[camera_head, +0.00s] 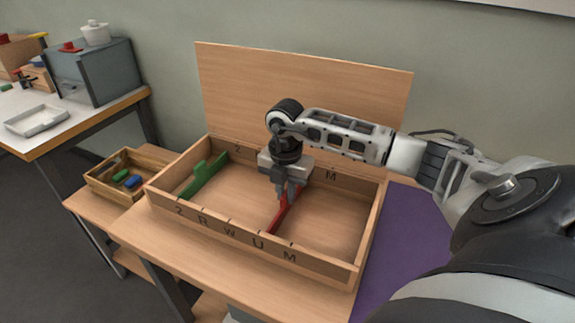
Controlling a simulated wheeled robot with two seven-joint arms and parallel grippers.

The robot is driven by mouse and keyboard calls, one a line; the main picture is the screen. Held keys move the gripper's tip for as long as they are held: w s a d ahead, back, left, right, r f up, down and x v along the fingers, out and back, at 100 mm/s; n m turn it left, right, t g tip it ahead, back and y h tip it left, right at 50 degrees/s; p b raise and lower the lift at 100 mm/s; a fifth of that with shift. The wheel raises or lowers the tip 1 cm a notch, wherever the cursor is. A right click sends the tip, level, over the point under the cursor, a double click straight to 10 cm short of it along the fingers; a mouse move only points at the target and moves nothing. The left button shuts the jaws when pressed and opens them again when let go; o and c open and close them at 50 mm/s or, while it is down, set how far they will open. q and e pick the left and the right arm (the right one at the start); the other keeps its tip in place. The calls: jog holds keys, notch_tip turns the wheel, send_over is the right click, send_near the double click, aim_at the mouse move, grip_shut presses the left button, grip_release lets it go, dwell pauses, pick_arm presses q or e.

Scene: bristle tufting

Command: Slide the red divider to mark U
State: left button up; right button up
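The red divider (278,217) stands in the wooden drawer box (322,262), running from front to back. Its front end meets the front wall close to the tick above the letter U (258,242); I cannot tell whether it lines up exactly. My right gripper (288,193) points down over the divider, its fingers around the divider's raised red middle part, and looks shut on it. The gripper hides the divider's back part and some of the back wall's letters. My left gripper is not in view.
A green divider (203,178) stands at the box's left end. A small wooden tray (104,184) with blue and green pieces is to the left. A tall wooden panel (300,85) rises behind the box. A purple mat (407,232) lies to the right.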

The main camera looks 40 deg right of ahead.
jog(key=o, duration=0.4)
jog(key=shift+c, duration=0.2)
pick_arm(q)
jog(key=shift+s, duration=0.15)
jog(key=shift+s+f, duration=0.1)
pick_arm(e)
jog(key=shift+r, duration=0.2)
pick_arm(q)
jog(key=shift+b, duration=0.3)
pick_arm(e)
notch_tip(320, 180, up, 16)
jog(key=shift+f, duration=0.2)
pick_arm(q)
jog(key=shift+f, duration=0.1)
